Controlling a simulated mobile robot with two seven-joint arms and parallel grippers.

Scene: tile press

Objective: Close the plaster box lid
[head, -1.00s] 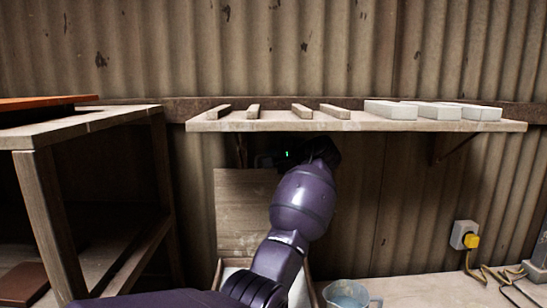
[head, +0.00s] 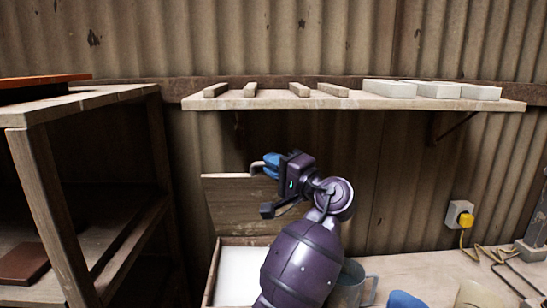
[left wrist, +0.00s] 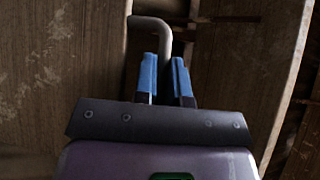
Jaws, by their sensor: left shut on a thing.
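The plaster box (head: 212,279) stands on the bench, open, with white plaster (head: 238,272) inside. Its wooden lid (head: 230,205) is raised at the back edge and leans somewhat toward me. My left gripper (head: 265,164) is at the lid's top edge. In the left wrist view, the blue fingers of the left gripper (left wrist: 163,75) are shut on the grey bent handle (left wrist: 155,24) beside the lid's wood (left wrist: 60,75). My left arm hides the right part of the box and lid. My right gripper is not in view.
A wall shelf (head: 300,103) with wooden strips and pale blocks hangs above the lid. A wooden rack (head: 45,190) stands at the left. A grey jug (head: 347,287), a blue item (head: 405,299) and a beige item (head: 478,296) are right of the box.

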